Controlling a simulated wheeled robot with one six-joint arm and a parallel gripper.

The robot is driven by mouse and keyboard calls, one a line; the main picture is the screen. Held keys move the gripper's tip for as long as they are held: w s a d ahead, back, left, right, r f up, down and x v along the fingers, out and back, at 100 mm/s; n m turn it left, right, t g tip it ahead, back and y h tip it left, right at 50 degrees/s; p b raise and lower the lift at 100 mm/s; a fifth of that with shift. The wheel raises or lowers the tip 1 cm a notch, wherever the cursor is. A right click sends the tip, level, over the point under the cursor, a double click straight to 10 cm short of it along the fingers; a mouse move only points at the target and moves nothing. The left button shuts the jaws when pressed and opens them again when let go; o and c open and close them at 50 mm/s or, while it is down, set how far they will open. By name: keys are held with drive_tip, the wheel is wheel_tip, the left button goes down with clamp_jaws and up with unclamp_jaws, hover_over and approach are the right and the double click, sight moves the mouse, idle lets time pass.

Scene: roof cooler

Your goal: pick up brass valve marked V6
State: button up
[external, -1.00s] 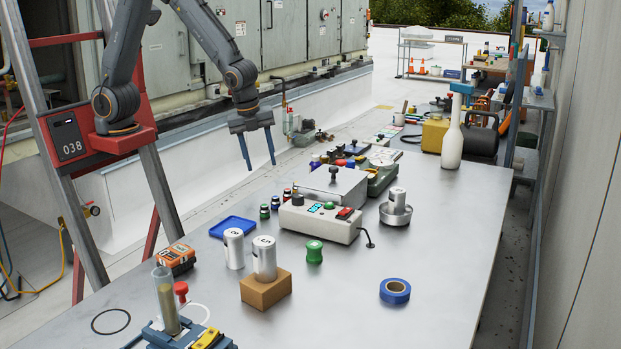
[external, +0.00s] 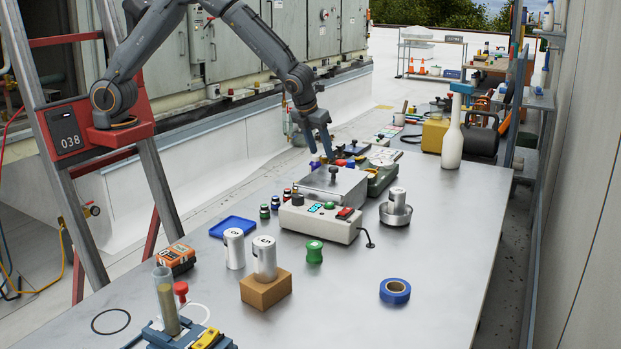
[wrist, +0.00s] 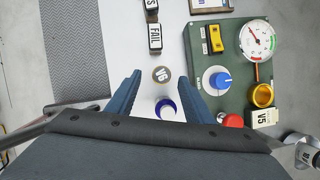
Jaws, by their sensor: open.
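A small round brownish-grey top marked V6 (wrist: 161,74) shows in the wrist view, on the pale surface between my fingertips; only its top face is seen. A blue-and-white round piece (wrist: 167,108) stands just nearer to me, also between the fingers. My gripper (wrist: 159,79) is open and empty, its two blue fingers either side of the V6 piece with gaps on both sides. In the external view my gripper (external: 320,148) hangs fingers down over the far part of the bench; I cannot make out the V6 piece there.
A green panel (wrist: 205,68) with a gauge (wrist: 257,40), blue knob (wrist: 221,80), brass ring (wrist: 262,95) and V5 tag (wrist: 264,118) lies close right of the fingers. A FAIL-marked block (wrist: 155,37) lies beyond.

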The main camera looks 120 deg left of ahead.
sight(324, 157)
drive_tip(key=shift+p+x, duration=0.55)
drive_tip(key=shift+x, duration=1.65)
drive_tip(key=shift+w, duration=0.15)
clamp_jaws()
